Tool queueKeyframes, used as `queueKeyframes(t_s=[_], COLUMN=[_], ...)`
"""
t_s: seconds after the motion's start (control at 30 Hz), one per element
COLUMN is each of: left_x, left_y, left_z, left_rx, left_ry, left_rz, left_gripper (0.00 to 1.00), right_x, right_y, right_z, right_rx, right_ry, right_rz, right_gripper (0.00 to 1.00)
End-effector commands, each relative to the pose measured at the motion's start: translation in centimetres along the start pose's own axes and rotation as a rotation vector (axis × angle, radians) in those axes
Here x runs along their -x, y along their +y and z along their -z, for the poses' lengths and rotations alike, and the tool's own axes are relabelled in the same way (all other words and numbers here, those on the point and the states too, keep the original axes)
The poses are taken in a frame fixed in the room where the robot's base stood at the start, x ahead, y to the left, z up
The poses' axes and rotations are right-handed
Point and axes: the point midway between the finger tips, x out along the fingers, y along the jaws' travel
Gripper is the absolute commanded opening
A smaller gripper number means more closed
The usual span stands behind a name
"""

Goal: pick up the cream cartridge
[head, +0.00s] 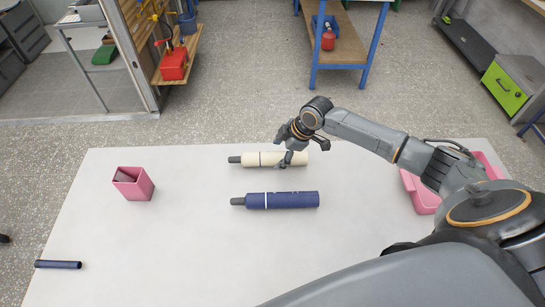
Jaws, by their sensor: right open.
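The cream cartridge (265,159) lies on its side on the white table (180,240), with its dark narrow tip to the left. My right gripper (287,150) is open at the cartridge's right half and covers part of it. I cannot tell whether the fingers touch the cartridge. My left gripper is not in view.
A navy cartridge (285,200) lies parallel, just nearer than the cream one. A pink square cup (134,184) stands at the left. A small dark tube (58,265) lies near the front left. A pink tray (418,193) is at the right, partly behind my arm. The table's left middle is clear.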

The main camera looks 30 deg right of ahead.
Motion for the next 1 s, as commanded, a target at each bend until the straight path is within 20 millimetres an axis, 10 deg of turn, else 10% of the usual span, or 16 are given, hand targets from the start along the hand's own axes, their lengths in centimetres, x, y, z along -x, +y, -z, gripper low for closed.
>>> queueKeyframes(t_s=[0.67, 1.0], left_x=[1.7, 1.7], left_y=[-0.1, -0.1], left_z=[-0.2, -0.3], left_rx=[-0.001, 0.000], left_ry=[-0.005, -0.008], left_rz=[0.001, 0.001], left_gripper=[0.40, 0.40], right_x=[-4.6, -4.6], right_y=[0.5, 0.5], right_z=[0.1, 0.1], right_rx=[0.001, 0.000], right_ry=[-0.001, -0.001], right_rz=[0.000, 0.001], right_gripper=[0.71, 0.06])
